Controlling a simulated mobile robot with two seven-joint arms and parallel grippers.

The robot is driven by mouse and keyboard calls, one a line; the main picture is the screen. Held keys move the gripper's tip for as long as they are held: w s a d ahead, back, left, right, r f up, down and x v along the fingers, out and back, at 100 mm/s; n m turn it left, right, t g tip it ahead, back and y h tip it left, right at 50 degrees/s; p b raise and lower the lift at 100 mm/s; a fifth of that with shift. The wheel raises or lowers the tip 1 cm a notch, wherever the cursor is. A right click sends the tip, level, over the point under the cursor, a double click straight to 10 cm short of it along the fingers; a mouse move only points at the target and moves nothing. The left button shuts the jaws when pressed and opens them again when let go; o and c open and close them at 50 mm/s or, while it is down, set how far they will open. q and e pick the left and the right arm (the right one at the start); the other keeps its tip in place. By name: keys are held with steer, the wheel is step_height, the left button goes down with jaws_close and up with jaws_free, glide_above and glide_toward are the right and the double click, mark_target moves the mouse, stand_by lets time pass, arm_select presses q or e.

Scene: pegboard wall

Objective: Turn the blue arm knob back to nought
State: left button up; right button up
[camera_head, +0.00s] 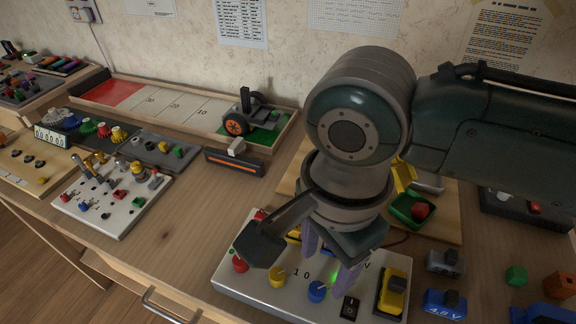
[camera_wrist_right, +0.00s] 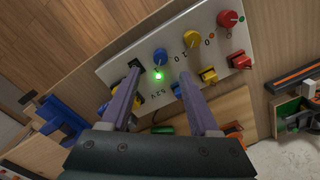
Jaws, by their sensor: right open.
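The blue knob (camera_head: 317,290) sits on the front part of a white panel (camera_head: 240,291), to the right of a yellow knob (camera_head: 277,276) and a red knob (camera_head: 240,264). My right gripper (camera_head: 331,262) points down over this panel with its purple fingers apart. In the right wrist view the blue knob (camera_wrist_right: 160,56) shows between and just beyond the open fingertips (camera_wrist_right: 160,70); I cannot tell whether they touch it. A green light (camera_wrist_right: 158,76) glows beside the knob. The knob's pointer is too small to read. My left gripper is out of view.
A black switch (camera_head: 350,307) and a yellow block-like part (camera_head: 392,291) stand right of the blue knob. Blue and grey connectors (camera_head: 445,303) lie farther right. A green tray (camera_head: 412,210) is behind the panel. Bare tabletop (camera_head: 185,235) lies to the left.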

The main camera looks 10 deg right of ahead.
mark_target(318, 289)
step_height(318, 289, down, 7)
steer(key=shift+r+b, duration=0.1)
steer(key=shift+b, duration=1)
steer(key=shift+c, duration=0.2)
steer(key=shift+c, duration=1.4)
jaws_close()
